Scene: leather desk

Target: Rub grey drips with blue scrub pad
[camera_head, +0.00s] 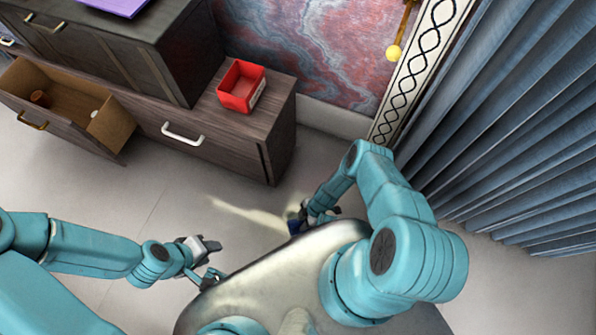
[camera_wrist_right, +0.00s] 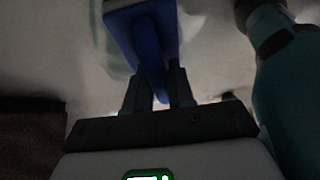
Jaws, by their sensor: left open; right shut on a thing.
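My right gripper (camera_head: 318,213) is low over the floor, near the front edge of my metal base. In the right wrist view its fingers (camera_wrist_right: 160,88) are shut on a blue scrub pad (camera_wrist_right: 145,40), which sticks out ahead of them. In the head view only a small dark blue part of the pad (camera_head: 293,227) shows, partly hidden by the gripper. My left gripper (camera_head: 214,260) is open and empty, to the left of the pad and apart from it. I cannot make out any grey drips in either view.
A low wooden cabinet (camera_head: 270,140) holds an open red box (camera_head: 236,104). Its open drawer (camera_head: 60,112) at the left contains a small brown item (camera_head: 40,98). A blue-grey curtain (camera_head: 510,130) hangs at the right. The floor (camera_head: 150,185) between is clear, with a pale streak (camera_head: 250,213).

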